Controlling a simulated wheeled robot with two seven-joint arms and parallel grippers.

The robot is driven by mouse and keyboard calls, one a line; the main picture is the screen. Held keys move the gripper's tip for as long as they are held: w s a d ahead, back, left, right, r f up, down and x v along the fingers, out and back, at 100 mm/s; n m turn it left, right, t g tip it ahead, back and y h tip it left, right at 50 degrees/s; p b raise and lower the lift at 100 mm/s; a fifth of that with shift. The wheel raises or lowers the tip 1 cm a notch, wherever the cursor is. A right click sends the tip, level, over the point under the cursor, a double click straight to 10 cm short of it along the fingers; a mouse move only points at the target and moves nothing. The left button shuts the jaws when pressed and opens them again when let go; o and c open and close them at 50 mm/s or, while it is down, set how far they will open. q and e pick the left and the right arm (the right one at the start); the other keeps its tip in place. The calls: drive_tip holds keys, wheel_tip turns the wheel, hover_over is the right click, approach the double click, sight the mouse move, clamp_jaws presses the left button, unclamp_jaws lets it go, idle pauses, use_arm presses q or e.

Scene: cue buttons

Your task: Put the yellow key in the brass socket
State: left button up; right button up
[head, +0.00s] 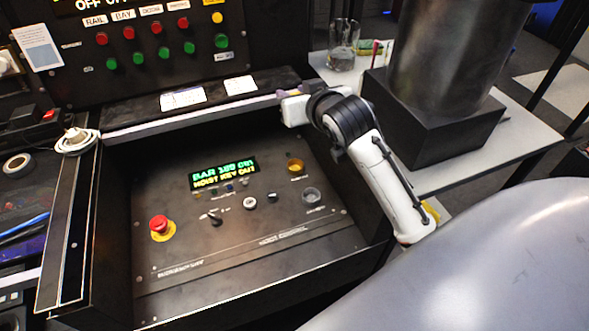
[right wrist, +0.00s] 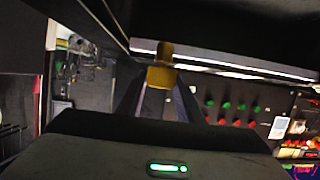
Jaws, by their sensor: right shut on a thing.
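My right gripper (head: 281,94) is above the ledge at the back right of the sloped console. In the right wrist view, its fingers (right wrist: 158,97) are shut on the yellow key (right wrist: 161,74), which stands out past the fingertips. In the head view I cannot make out the key. The brass socket (head: 295,166) is a brass-coloured ring at the upper right of the console panel (head: 185,240). The gripper is above and behind it in the picture, clear of it. My left gripper is not in view.
A grey socket (head: 311,195) sits just below the brass one. A red emergency button (head: 159,226), a selector switch (head: 215,216) and a lit display (head: 224,173) are on the panel. White cards (head: 182,99) lie on the ledge. A glass beaker (head: 341,58) stands behind my right arm.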

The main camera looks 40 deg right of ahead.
drive_tip(key=shift+d+f+b, duration=0.2)
drive_tip(key=shift+f+b, duration=1.2)
drive_tip(key=shift+f, duration=7.7)
drive_tip(key=shift+f, duration=0.15)
drive_tip(key=o, duration=1.1)
